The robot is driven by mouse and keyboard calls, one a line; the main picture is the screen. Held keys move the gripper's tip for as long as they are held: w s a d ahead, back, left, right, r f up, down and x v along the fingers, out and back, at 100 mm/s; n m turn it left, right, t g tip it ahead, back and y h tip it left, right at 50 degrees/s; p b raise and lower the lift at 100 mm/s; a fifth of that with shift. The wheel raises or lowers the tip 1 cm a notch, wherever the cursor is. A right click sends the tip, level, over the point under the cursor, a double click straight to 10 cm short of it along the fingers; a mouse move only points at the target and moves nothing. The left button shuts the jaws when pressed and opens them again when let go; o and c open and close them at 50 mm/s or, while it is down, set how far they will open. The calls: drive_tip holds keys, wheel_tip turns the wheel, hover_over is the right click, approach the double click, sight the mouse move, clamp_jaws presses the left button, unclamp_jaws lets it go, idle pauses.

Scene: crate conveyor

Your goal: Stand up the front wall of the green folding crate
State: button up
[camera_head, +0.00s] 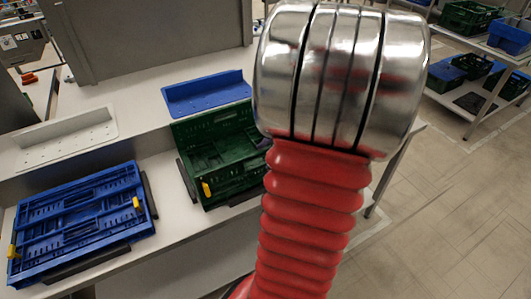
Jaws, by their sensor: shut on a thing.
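The green folding crate (207,126) is on the white bench in the middle of the head view, left of my arm. Its far wall looks raised. A yellow latch (206,189) shows at its near left corner. My arm covers the crate's right part, and I cannot tell how its front wall stands. My gripper is hidden behind the metal joint and red sleeve of my arm, so its fingers and anything in them do not show.
A folded blue crate (80,215) with yellow latches lies at the left of the bench. A blue tray (207,93) and a white tray (65,137) lie behind. A grey panel (150,35) stands at the back. A shelf with crates (470,100) is at right, past open floor.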

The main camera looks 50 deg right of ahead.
drive_tip(key=s+r, duration=0.6)
drive_tip(key=s, duration=0.3)
drive_tip(key=shift+s+d, duration=0.15)
drive_tip(key=shift+s, duration=0.25)
idle(1.2)
drive_tip(key=shift+r, duration=0.1)
drive_tip(key=v, duration=1.3)
drive_tip(key=shift+s+r, duration=0.25)
drive_tip(key=shift+w, duration=0.1)
idle(0.8)
